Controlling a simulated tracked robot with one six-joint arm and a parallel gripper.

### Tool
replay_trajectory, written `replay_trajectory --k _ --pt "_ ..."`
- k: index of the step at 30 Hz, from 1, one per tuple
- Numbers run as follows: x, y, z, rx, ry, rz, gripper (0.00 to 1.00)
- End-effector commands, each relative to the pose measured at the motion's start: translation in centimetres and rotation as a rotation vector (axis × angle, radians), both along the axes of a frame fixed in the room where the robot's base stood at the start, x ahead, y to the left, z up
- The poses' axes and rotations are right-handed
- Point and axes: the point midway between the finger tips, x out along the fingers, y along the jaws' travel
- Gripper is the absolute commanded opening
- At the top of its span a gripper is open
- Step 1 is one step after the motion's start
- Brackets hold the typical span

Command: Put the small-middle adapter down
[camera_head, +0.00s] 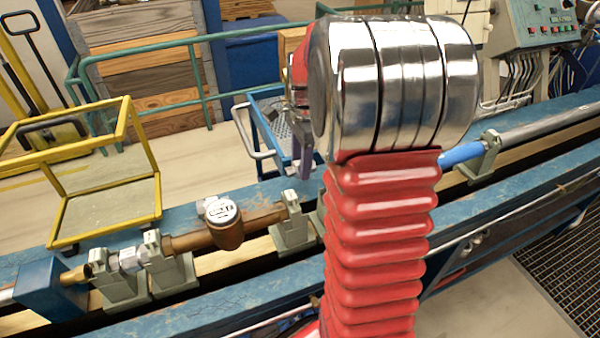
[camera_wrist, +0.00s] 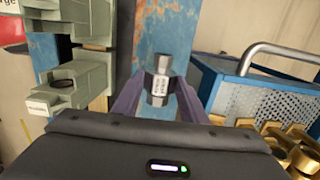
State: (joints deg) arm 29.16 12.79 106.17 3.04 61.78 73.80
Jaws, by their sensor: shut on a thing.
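The small-middle adapter (camera_wrist: 161,80) is a short grey metal cylinder with a printed label. In the wrist view it sits between the two purple fingers of my gripper (camera_wrist: 159,95), which is shut on it. The blue bench beam (camera_wrist: 163,28) lies behind and below it; I cannot tell whether the adapter touches it. In the head view my arm hides most of the gripper, and only a purple finger (camera_head: 306,158) shows at the arm's left edge.
Grey-green supports (camera_wrist: 80,75) stand left of the gripper. A blue perforated tray (camera_wrist: 270,98) with a metal handle and several brass pieces (camera_wrist: 300,150) is on the right. In the head view, a brass meter (camera_head: 228,232) sits in the bench line, with a yellow cart (camera_head: 105,205) behind.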

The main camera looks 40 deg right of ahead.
Motion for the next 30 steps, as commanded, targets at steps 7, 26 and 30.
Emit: replay_trajectory --k 7,26,30 --pt "-0.1 0.0 -1.6 0.001 0.002 -0.001 0.07" --pt "-0.1 -0.1 -3.9 0.0 0.0 -0.002 0.42" --pt "-0.1 -0.1 -3.9 0.0 0.0 -0.002 0.52"
